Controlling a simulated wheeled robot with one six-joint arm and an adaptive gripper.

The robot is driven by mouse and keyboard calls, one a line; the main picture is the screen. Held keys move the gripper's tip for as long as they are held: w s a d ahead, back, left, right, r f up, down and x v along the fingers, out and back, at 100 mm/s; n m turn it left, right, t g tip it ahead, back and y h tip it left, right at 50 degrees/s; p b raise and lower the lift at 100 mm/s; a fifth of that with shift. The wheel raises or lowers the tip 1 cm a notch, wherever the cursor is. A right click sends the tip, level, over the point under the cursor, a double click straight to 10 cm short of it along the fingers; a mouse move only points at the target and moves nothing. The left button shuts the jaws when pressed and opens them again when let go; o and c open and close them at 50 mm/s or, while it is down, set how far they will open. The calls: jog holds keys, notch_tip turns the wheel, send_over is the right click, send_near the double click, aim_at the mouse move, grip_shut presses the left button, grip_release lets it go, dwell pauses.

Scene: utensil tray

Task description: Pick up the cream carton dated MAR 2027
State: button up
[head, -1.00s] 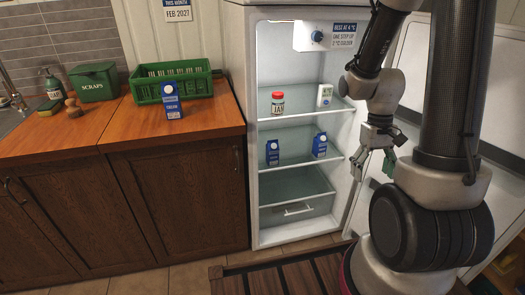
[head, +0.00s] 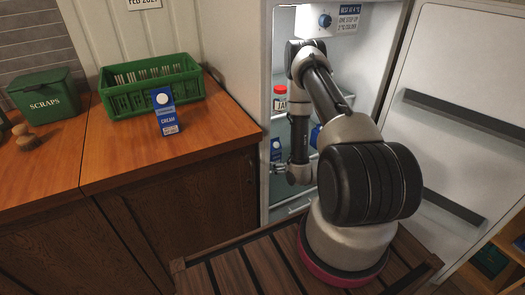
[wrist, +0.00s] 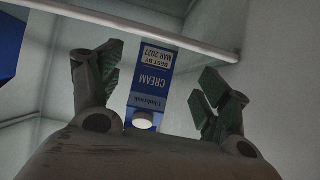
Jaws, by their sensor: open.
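A blue cream carton (wrist: 152,80) shows upside down in the wrist view, its label reading BEST BY MAR 2027. It stands between the spread fingers of my gripper (wrist: 162,78), which is open with a gap to the carton on each side. In the head view a blue carton (head: 276,150) shows on the fridge shelf, just left of my arm. A second blue carton (head: 315,136) is mostly hidden behind my arm; a blue edge (wrist: 8,45) also shows at the left of the wrist view. Another cream carton (head: 167,114) stands on the counter.
A pale shelf edge (wrist: 130,30) crosses the wrist view near the carton. A red-lidded jar (head: 280,98) stands on the shelf above. The fridge door (head: 450,110) is open at right. A green crate (head: 150,85) and scraps bin (head: 48,97) stand on the counter.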

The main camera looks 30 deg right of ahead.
aim_at(274, 152)
jog(key=w+r+t, duration=0.2)
jog(key=r, duration=0.1)
jog(key=shift+w+r, duration=0.15)
jog(key=shift+w, duration=0.15)
jog(key=x, duration=0.7)
jog(key=shift+d, duration=0.1)
jog(key=c, duration=1.4)
jog(key=shift+o, duration=0.2)
